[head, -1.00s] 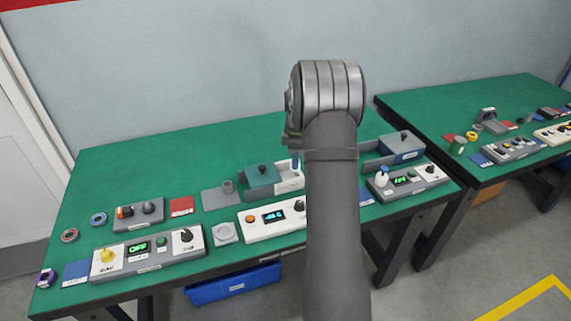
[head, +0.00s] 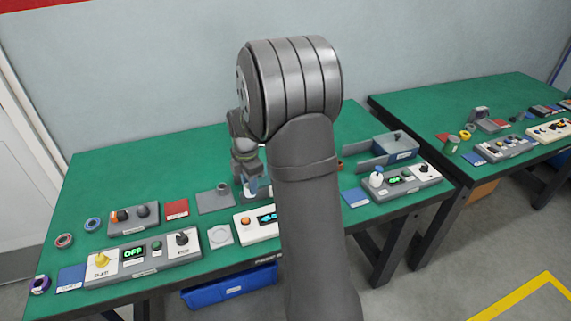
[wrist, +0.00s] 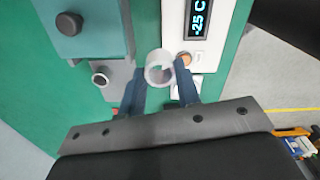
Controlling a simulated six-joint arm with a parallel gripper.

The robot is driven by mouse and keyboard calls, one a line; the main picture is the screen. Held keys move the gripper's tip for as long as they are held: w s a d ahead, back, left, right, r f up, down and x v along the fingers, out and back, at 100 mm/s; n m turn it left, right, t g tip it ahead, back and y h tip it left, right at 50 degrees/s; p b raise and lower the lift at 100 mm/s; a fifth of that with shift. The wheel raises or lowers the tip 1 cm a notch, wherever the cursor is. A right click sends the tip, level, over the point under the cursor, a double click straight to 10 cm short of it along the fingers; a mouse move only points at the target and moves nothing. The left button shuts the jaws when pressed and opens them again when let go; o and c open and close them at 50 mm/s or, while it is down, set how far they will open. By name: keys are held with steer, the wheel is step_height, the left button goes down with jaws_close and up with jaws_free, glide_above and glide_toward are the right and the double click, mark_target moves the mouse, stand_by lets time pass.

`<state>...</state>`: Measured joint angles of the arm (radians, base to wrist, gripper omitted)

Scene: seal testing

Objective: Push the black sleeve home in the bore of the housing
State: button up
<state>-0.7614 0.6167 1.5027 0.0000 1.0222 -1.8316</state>
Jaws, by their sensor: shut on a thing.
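My gripper (wrist: 161,80) has blue fingers and is shut on a pale, whitish-grey ring-like piece (wrist: 159,67), held between the fingertips in the wrist view. No black sleeve can be made out. A grey housing (wrist: 118,72) with a round bore lies left of the held piece, apart from it. In the head view the housing (head: 222,189) looks like a grey plate with a short upright boss, just left of my gripper (head: 250,187). My arm hides part of the area right of the gripper.
A teal block with a dark knob (wrist: 88,28) stands beyond the housing in the wrist view. A white console (wrist: 202,48) with a lit display lies to the right. A red pad (head: 176,209) and a grey console (head: 146,258) lie left. The back of the green table (head: 150,165) is clear.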

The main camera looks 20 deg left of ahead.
steer(key=shift+s+a+f+n, duration=0.75)
steer(key=shift+s+f, duration=0.3)
steer(key=shift+s, duration=1)
steer(key=shift+s+a+f+n, duration=0.75)
steer(key=shift+s+f, duration=0.25)
steer(key=shift+s, duration=1.1)
steer(key=shift+s+a+f+n, duration=0.6)
steer(key=shift+s+f+n, duration=0.35)
steer(key=shift+s, duration=1.1)
steer(key=shift+f, duration=1)
steer(key=o, duration=2)
steer(key=shift+c, duration=0.2)
steer(key=shift+r, duration=2.7)
steer(key=shift+f, duration=0.1)
